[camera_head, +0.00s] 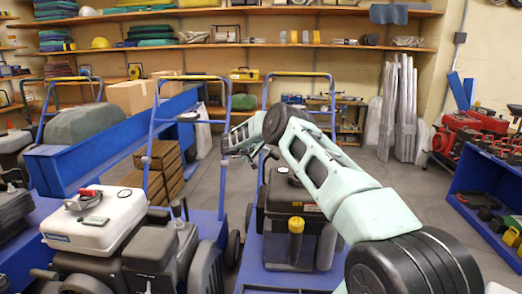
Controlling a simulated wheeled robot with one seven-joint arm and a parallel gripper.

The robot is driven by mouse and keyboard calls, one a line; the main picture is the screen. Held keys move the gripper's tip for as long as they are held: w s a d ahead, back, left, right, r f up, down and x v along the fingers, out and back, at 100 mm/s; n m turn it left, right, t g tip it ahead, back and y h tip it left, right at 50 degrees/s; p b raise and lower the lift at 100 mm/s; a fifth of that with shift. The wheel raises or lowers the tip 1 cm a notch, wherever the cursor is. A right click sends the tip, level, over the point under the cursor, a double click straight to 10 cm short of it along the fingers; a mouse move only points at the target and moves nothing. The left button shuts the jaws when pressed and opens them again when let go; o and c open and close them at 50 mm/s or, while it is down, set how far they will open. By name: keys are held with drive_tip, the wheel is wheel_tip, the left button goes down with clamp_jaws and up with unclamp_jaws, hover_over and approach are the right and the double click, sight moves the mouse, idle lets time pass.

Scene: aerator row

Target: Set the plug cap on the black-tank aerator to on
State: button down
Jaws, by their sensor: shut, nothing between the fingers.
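The black-tank aerator (275,196) stands on a blue cart right of centre, partly hidden behind my arm. A yellow-topped upright part (296,225) shows on its front; I cannot tell whether this is the plug cap, and no other plug cap can be made out. My arm reaches from the lower right up over the black tank and bends left. My gripper (236,146) is small at its far end, above and left of the black tank, apart from it. It is shut and holds nothing that I can see.
A white-tank aerator (100,221) with a red part on top stands at left. Blue cart handles (154,120) rise between the machines. Cardboard boxes (132,96) and a blue beam (100,140) lie behind. A blue bench (482,188) with tools is at right. Grey floor (400,185) is open before it.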

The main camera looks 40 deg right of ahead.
sight(275, 154)
drive_tip(key=shift+s+d+r+p, duration=0.1)
drive_tip(key=shift+p, duration=0.3)
drive_tip(key=s+d+m+y+p, duration=0.1)
drive_tip(key=p, duration=0.3)
drive_tip(key=s+m+t+y+p, duration=0.1)
drive_tip(key=p, duration=0.3)
drive_tip(key=shift+s+d+t+y+p, duration=0.1)
drive_tip(key=shift+d+t+y+p, duration=0.2)
drive_tip(key=shift+d+p, duration=0.05)
drive_tip(key=shift+s+d+f+m+t+y+p, duration=0.35)
drive_tip(key=shift+f+m+t+y+p, duration=0.2)
drive_tip(key=shift+p, duration=0.15)
drive_tip(key=shift+s+d+f+m+t+y+p, duration=0.15)
drive_tip(key=shift+f+m+t+y+p, duration=0.25)
drive_tip(key=shift+t+y, duration=0.2)
